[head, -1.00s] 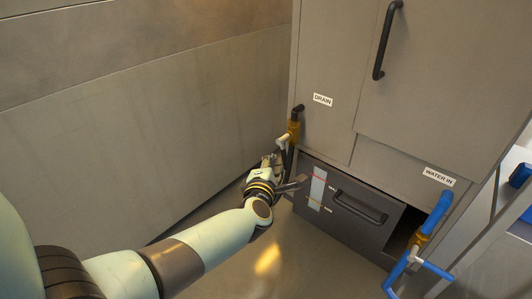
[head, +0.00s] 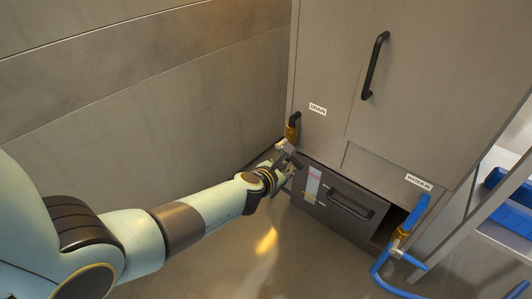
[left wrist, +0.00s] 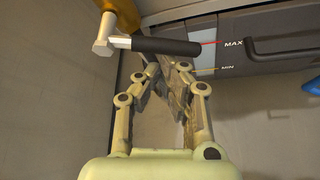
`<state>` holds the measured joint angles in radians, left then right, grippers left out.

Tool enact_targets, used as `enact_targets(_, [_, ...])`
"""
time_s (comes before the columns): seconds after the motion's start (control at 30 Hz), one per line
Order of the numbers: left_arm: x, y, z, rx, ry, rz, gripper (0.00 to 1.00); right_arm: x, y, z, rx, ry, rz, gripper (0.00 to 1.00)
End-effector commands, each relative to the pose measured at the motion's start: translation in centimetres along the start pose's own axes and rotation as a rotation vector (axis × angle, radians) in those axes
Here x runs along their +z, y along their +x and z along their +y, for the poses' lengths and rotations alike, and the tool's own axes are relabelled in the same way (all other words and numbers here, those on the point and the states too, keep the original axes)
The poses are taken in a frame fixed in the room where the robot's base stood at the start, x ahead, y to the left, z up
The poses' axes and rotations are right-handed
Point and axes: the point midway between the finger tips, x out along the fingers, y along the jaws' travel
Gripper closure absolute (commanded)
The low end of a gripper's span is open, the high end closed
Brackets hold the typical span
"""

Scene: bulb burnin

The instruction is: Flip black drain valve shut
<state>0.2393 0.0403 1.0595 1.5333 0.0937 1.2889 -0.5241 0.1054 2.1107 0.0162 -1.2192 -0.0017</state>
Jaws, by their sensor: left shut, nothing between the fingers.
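The drain valve's brass body (head: 291,132) sits under the black pipe elbow (head: 295,118) below the DRAIN label, at the left edge of the cabinet. In the left wrist view the brass body (left wrist: 121,14) is at the top, with a pale metal stem (left wrist: 103,46) and a black lever handle (left wrist: 165,47) reaching to the right across the picture. My left gripper (head: 289,156) is at the valve, shut and empty. In the left wrist view its fingertips (left wrist: 166,68) lie close to the black handle; I cannot tell whether they touch. My right gripper is out of view.
A dark drawer (head: 335,200) with a black handle and MAX and MIN marks is right beside my gripper. A blue water-in valve handle (head: 412,213) and blue hose stand to the right. A metal wall (head: 150,110) is on the left.

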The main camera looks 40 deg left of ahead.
Motion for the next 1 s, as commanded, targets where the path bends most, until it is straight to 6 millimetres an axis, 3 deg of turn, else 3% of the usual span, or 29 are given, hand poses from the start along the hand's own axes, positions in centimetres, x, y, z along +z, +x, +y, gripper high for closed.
enact_targets(0.03, [0.8,-0.2,0.2,-0.018,-0.034,-0.005,1.0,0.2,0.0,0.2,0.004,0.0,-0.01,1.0])
enact_targets(0.63, [1.9,-0.9,-0.3,-0.169,-0.287,-0.004,1.0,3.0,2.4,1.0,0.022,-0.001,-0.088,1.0])
enact_targets(1.0, [2.1,-1.0,-0.4,-0.208,-0.356,-0.004,1.0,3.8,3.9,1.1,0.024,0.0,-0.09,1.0])
